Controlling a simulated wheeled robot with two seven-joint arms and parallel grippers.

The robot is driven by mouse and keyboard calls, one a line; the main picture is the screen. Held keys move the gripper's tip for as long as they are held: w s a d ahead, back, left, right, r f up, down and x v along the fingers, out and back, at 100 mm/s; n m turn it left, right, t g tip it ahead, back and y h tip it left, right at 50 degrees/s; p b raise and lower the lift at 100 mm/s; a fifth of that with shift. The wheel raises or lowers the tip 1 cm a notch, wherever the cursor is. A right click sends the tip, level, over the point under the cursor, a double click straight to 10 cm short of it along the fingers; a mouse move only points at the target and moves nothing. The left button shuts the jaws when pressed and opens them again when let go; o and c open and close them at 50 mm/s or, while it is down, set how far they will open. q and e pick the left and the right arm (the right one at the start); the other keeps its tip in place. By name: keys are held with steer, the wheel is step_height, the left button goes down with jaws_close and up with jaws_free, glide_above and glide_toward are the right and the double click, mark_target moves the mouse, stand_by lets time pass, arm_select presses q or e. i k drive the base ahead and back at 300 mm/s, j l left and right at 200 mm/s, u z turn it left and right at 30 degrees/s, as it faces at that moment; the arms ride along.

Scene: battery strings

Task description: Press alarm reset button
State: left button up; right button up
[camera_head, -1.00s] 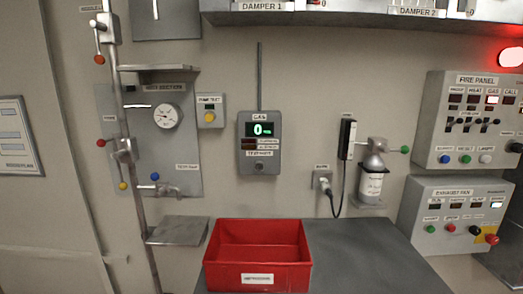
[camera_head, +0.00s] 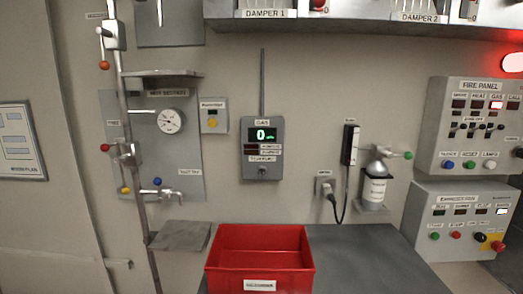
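The fire panel (camera_head: 485,85) is a grey box on the wall at the right. Its lower row has a blue button (camera_head: 449,165), a green button (camera_head: 470,165) labelled RESET and a white button (camera_head: 490,166) that seems labelled LAMPS. The GAS window (camera_head: 497,105) on it is lit brightly. A red beacon (camera_head: 512,62) glows above the panel, cut by the picture edge. Neither of my grippers is in view.
Below the fire panel is the exhaust fan panel (camera_head: 470,212) with a red knob (camera_head: 498,246). A gas detector (camera_head: 262,140) reads 0. A red bin (camera_head: 260,235) stands on the grey counter (camera_head: 360,265). Pipes with valves (camera_head: 128,152) run at the left.

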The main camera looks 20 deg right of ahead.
mark_target(470, 165)
steer(key=z, duration=2.05)
